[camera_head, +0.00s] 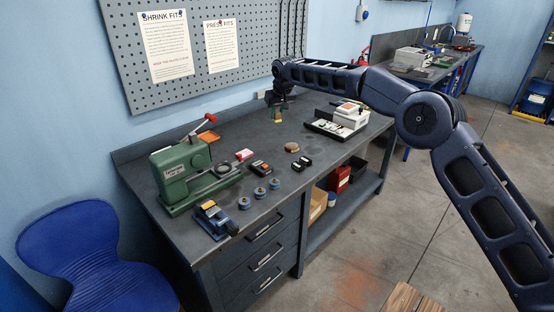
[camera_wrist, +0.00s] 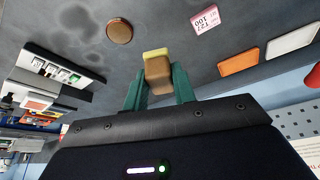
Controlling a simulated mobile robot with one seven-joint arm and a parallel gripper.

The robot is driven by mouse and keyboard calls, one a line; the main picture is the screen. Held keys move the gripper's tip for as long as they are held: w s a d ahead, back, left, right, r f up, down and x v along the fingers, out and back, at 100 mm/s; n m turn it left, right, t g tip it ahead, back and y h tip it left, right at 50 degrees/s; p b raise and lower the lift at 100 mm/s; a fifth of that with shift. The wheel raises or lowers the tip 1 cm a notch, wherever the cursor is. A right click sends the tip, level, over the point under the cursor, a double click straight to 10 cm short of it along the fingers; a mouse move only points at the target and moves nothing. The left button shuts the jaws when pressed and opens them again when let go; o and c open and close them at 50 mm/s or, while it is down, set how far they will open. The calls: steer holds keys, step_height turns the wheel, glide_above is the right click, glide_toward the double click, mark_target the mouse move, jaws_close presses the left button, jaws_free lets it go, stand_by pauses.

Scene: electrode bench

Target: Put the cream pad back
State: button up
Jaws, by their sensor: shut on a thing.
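My gripper (camera_head: 279,112) is above the far side of the bench, near the back wall. In the wrist view its green fingers (camera_wrist: 157,88) are shut on a small tan-brown block with a pale yellow strip (camera_wrist: 157,66) along its far edge. I cannot tell whether this block is the cream pad. A flat off-white rectangle (camera_wrist: 292,43) lies on the bench at the right of the wrist view, beside an orange rectangle (camera_wrist: 238,63). The orange one also shows behind the press in the head view (camera_head: 208,136); the off-white one is not clearly visible there.
A green press (camera_head: 180,177) with a red-tipped lever stands at the bench's left. A tray (camera_head: 330,126) and white device (camera_head: 351,113) stand right. Bench around my gripper is mostly clear.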

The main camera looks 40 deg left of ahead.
step_height(320, 180, down, 20)
steer(key=shift+r, duration=0.25)
stand_by(0.3)
steer(key=shift+f, duration=0.15)
steer(key=o, duration=0.9)
steer(key=v, duration=1.2)
steer(key=shift+r, duration=0.2)
steer(key=shift+w, duration=0.1)
